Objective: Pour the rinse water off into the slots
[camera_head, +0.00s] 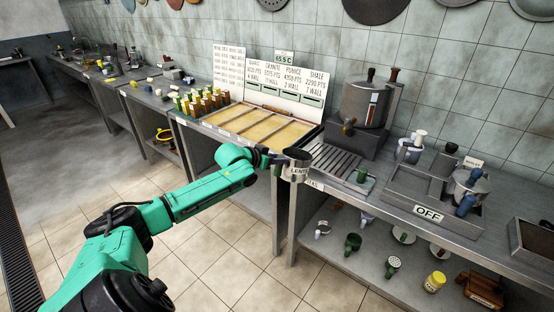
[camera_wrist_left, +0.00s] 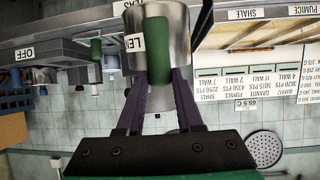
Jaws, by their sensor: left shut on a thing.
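My left gripper (camera_head: 277,162) is shut on the green handle (camera_wrist_left: 157,45) of a metal cup. The cup (camera_head: 298,168) carries a white label starting "LENT", partly cut off. It is held near the counter's front edge, just left of the slots, and looks about upright. The cup also shows at the top of the left wrist view (camera_wrist_left: 180,22), with the gripper (camera_wrist_left: 157,75) at its handle. What is inside the cup cannot be made out. The slots (camera_head: 334,160) are a dark slatted grate in the counter. My right gripper is not in view.
A green-handled item (camera_head: 362,174) stands at the right end of the slots. A large steel urn (camera_head: 366,103) with a tap stands behind them. Left is a divided tan tray (camera_head: 262,125); right is a steel unit marked OFF (camera_head: 428,213). Several vessels stand on the lower shelf.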

